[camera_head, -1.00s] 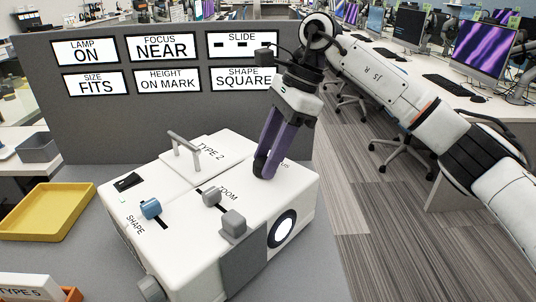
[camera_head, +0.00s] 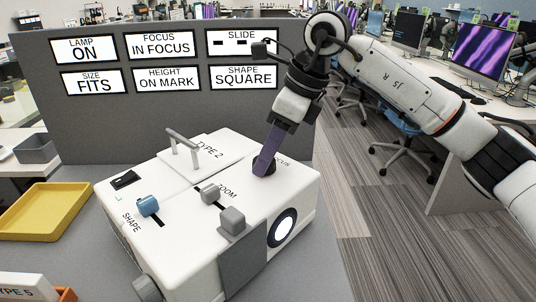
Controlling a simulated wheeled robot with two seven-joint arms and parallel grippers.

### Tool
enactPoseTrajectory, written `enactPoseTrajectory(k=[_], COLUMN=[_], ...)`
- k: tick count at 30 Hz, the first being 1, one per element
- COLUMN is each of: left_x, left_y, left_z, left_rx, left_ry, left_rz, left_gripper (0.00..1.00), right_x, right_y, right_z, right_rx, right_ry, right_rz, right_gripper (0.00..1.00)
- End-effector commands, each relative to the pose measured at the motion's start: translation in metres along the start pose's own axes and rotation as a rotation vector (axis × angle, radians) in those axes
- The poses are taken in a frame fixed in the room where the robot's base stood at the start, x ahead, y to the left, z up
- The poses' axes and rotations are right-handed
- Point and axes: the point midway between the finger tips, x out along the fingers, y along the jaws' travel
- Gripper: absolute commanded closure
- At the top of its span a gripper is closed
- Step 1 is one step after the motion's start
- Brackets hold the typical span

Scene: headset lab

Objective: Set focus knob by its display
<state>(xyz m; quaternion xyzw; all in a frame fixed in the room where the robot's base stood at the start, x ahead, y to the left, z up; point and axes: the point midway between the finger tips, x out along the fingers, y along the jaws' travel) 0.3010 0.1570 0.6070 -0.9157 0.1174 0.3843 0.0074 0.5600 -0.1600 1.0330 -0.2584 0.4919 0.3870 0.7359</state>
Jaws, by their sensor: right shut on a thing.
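A white projector-like box (camera_head: 180,235) marked TYPE 2 stands on the grey table. My right gripper (camera_head: 262,168) points down at its top, beside the FOCUS label, and is shut on the dark focus knob (camera_head: 258,171), which the fingers mostly hide. The focus display (camera_head: 160,45) on the grey panel reads IN FOCUS. The other displays read LAMP ON, SIZE FITS, HEIGHT ON MARK and SHAPE SQUARE; the slide display (camera_head: 242,42) shows two dark marks. My left gripper is not in view.
The box top also carries a blue shape slider (camera_head: 148,205), a grey zoom slider (camera_head: 211,194), a grey block (camera_head: 232,221) and a raised handle (camera_head: 183,143). A yellow tray (camera_head: 45,210) lies to the left. The grey panel (camera_head: 190,125) stands behind the box.

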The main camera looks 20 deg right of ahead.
Motion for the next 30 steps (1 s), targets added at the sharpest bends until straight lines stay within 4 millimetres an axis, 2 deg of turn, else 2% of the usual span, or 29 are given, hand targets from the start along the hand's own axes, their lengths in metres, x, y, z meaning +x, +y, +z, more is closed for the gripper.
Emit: enactPoseTrajectory(k=[15,16,18,19,27,30], left_x=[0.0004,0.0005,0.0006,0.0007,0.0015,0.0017], left_y=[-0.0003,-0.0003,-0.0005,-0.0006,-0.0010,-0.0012], left_z=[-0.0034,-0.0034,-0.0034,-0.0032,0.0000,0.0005], left_rx=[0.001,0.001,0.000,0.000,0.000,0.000], left_ry=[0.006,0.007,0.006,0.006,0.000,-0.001], left_rz=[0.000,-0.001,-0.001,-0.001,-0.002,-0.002], left_gripper=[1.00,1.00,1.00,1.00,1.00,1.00], right_x=[-0.0011,-0.0011,-0.0010,-0.0010,-0.0010,-0.0072], right_y=[-0.0001,-0.0001,-0.0001,-0.0001,-0.0001,-0.0004], right_z=[0.0006,0.0006,0.0006,0.0006,0.0003,0.0005], right_rx=[0.022,0.022,0.022,0.022,0.021,0.022], right_ry=[-0.002,-0.002,-0.002,-0.002,-0.001,-0.002], right_rz=[-0.010,-0.010,-0.010,-0.010,-0.009,-0.011], right_gripper=[0.86,0.60,0.48,0.46,0.46,0.46])
